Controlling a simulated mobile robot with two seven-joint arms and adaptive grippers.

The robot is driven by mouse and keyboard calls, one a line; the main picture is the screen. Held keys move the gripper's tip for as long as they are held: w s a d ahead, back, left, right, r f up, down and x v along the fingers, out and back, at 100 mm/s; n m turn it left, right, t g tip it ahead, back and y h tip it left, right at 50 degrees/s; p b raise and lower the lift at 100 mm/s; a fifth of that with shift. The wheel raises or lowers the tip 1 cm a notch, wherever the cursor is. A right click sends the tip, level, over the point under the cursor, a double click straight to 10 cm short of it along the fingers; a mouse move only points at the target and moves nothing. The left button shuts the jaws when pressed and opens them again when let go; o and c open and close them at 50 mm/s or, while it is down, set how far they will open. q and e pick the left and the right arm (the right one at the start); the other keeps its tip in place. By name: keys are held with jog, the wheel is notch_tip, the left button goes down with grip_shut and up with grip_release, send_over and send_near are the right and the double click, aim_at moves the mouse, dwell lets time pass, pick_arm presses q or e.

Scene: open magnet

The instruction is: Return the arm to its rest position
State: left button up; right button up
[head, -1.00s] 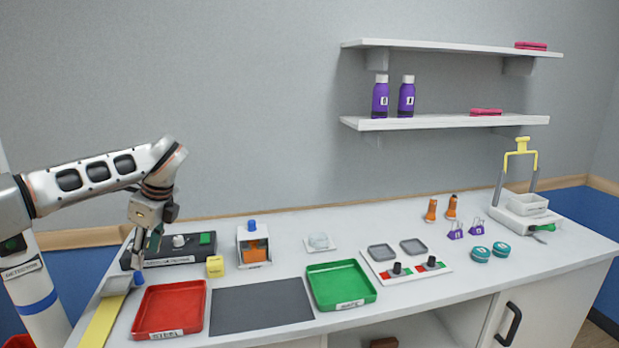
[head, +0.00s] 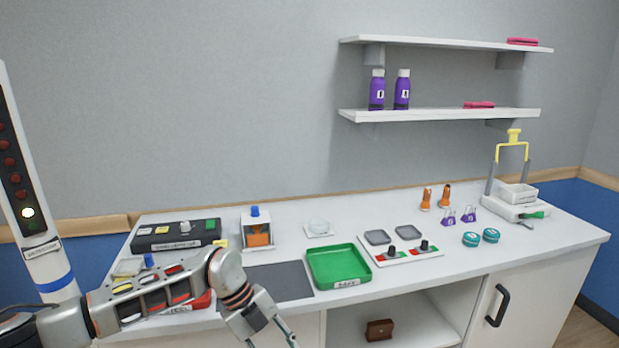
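My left arm comes in from the lower left. It bends down in front of the table, with its gripper (head: 288,338) at the bottom edge of the head view. The fingers are partly cut off there, and I cannot tell whether they are open or shut. The gripper is apart from the objects on the table, below the dark grey mat (head: 280,280). My arm covers most of the red tray (head: 200,302). My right gripper is not in view.
A white table (head: 420,274) holds a black control box (head: 176,235), an orange-and-white device (head: 257,229), a green tray (head: 338,266) and a switch panel (head: 408,255). A detector column (head: 50,264) with one lit lamp stands at left. Two shelves (head: 440,114) hang above. The mat is bare.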

pick_arm(q)
jog(key=s+d+r+n+t+h, duration=0.1)
jog(key=s+d+r+h, duration=0.3)
jog(key=d+h, duration=0.3)
jog(key=s+d+r+n+t+h, duration=0.2)
jog(key=s+d+r+h, duration=0.3)
jog(key=d, duration=0.4)
jog(key=w+a+f+n+t+y, duration=0.4)
jog(key=a+f+n+t+y, duration=0.5)
jog(key=a+n+t, duration=0.65)
jog(key=s+a+f+n+g+y, duration=0.2)
jog(key=s+a+f+n+y, duration=0.1)
jog(key=s+a+f, duration=0.4)
jog(key=s+a+f+n+g+y, duration=0.3)
jog(key=s+a+f, duration=0.4)
jog(key=f, duration=0.5)
jog(key=shift+s+a+f+y, duration=0.25)
jog(key=shift+s+a+y, duration=0.05)
jog(key=shift+a, duration=0.7)
jog(key=shift+g, duration=0.25)
